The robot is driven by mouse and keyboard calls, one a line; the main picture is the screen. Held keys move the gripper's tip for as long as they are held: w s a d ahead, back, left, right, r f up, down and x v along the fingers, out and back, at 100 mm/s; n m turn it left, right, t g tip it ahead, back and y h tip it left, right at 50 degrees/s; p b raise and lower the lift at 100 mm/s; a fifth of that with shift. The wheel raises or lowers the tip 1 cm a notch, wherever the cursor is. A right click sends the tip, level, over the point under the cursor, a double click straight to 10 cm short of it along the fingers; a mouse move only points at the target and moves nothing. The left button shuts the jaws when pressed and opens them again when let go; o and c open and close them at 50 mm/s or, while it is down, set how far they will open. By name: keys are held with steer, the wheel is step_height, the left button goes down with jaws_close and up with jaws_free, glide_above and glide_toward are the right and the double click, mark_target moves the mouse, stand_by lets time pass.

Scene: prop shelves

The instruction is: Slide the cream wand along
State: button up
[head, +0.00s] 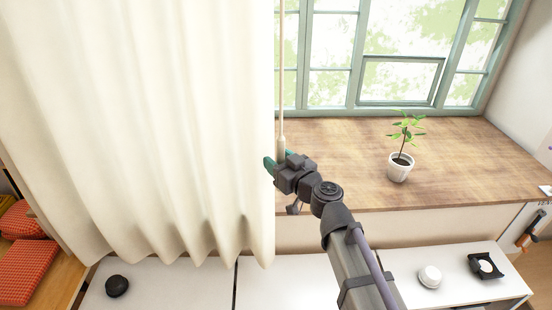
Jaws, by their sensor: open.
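The cream wand (281,85) is a thin upright rod hanging along the right edge of the cream curtain (140,120). Its thicker lower end comes down to my gripper (277,161). My gripper has teal fingertips and is open at that lower end. The wand's tip seems to lie at or between the fingers, but I cannot tell whether they touch it. The curtain covers the left half of the view, and its right edge hangs just beside the gripper.
A green-framed window (400,80) stands behind a wooden sill (460,150) with a potted plant (400,168). Below are white cabinet tops (180,285) with a black round object (117,286), a white round object (430,276) and a black square holder (487,266). Red cushions (25,265) lie at left.

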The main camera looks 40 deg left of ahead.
steer(key=shift+w+a, duration=0.2)
steer(key=shift+a, duration=0.35)
jaws_close()
